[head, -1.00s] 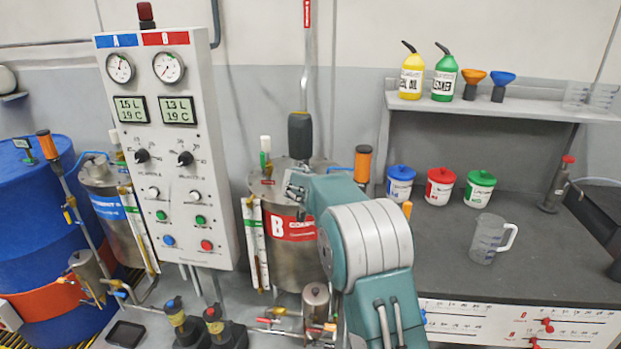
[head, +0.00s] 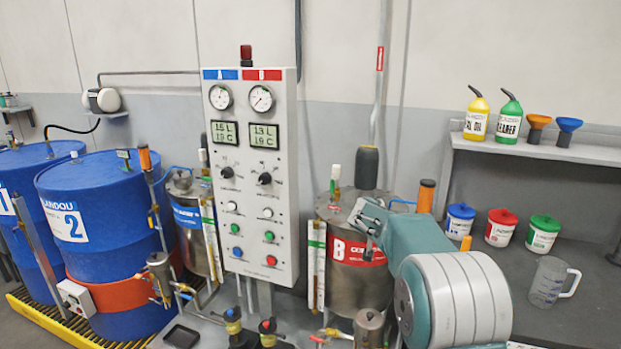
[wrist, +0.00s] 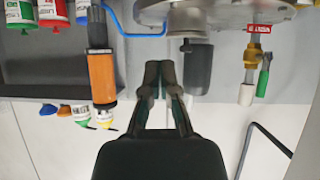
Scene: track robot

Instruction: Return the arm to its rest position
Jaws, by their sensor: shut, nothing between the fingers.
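My gripper (wrist: 160,78) shows in the wrist view with its two dark fingers together and nothing between them. In the head view my teal arm with its pale ribbed joint is at the lower right, and my gripper (head: 367,218) is in front of steel tank B (head: 345,285), partly covering its red label. The fingertips are too small there to tell apart. In the wrist view the picture is upside down; an orange cylinder (wrist: 102,77) and a dark grey cylinder (wrist: 197,70) flank the fingers, apart from them.
A control panel (head: 251,180) with gauges stands left of the arm. Blue drums (head: 105,215) stand farther left. At the right, a dark bench holds several lidded tubs and a clear jug (head: 550,283); bottles and funnels stand on the shelf (head: 540,150) above.

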